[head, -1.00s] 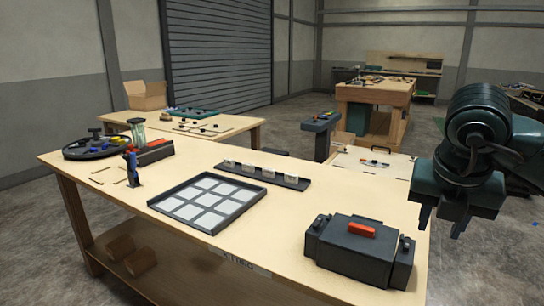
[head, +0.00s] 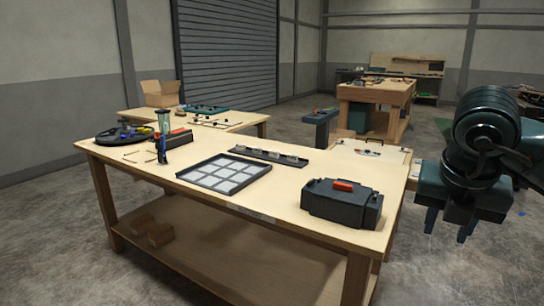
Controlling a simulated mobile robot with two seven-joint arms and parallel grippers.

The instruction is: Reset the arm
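My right gripper (head: 448,228) hangs at the right side of the head view, fingers pointing down. Its two fingers are well apart with nothing between them. It is beyond the right end of the workbench (head: 285,210) in the picture and touches nothing that I can see. The dark arm links above it hide part of the floor and background. My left gripper and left arm are not in the head view.
On the workbench are a dark box (head: 325,209) with a red handle, a gridded tray (head: 264,170), a strip with small pale pieces (head: 262,155) and a round dark tray (head: 108,139). Another table (head: 225,128) stands behind. Grey floor (head: 60,250) is clear at front left.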

